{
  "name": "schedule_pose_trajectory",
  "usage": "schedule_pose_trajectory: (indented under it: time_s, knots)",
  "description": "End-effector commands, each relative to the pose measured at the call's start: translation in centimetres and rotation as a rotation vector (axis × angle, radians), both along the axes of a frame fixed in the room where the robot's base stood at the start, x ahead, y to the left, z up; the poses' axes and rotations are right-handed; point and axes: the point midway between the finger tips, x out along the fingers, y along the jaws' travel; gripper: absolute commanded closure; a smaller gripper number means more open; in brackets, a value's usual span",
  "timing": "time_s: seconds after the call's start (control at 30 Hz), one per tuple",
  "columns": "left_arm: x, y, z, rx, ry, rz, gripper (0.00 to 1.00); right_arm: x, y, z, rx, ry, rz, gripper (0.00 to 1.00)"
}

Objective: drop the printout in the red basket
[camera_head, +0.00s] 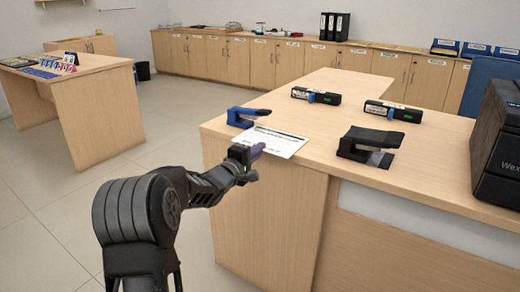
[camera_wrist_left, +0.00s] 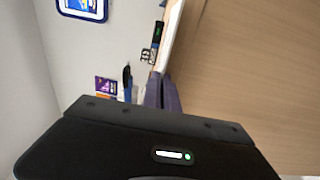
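The printout (camera_head: 272,141) is a white sheet with dark print, lying on the wooden counter by its front left edge. My left gripper (camera_head: 249,153) is at the sheet's near left edge, just off the counter edge. In the left wrist view its fingers (camera_wrist_left: 162,94) are close together, with a thin white strip, perhaps the sheet, running to them. I cannot tell whether they are shut on the sheet. The red basket is not seen in either view. My right gripper is not in view.
A blue stapler-like object (camera_head: 246,117) stands just behind the sheet. A black one (camera_head: 369,146) and two dark boxes (camera_head: 316,96) (camera_head: 393,111) are on the counter to the right. A large black case (camera_head: 499,143) is at far right. Open floor lies left, before another table (camera_head: 88,100).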

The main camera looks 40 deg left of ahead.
Motion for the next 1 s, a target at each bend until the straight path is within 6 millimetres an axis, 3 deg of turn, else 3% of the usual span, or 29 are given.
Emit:
schedule_pose_trajectory:
  time_s: [0.87,1.0]
  knots:
    - [0.0,0.0,0.0,0.0,0.001,0.0,1.0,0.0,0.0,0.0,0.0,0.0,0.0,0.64]
    - [0.0,0.0,1.6,0.0,0.0,0.001,1.0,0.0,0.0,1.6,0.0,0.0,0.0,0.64]
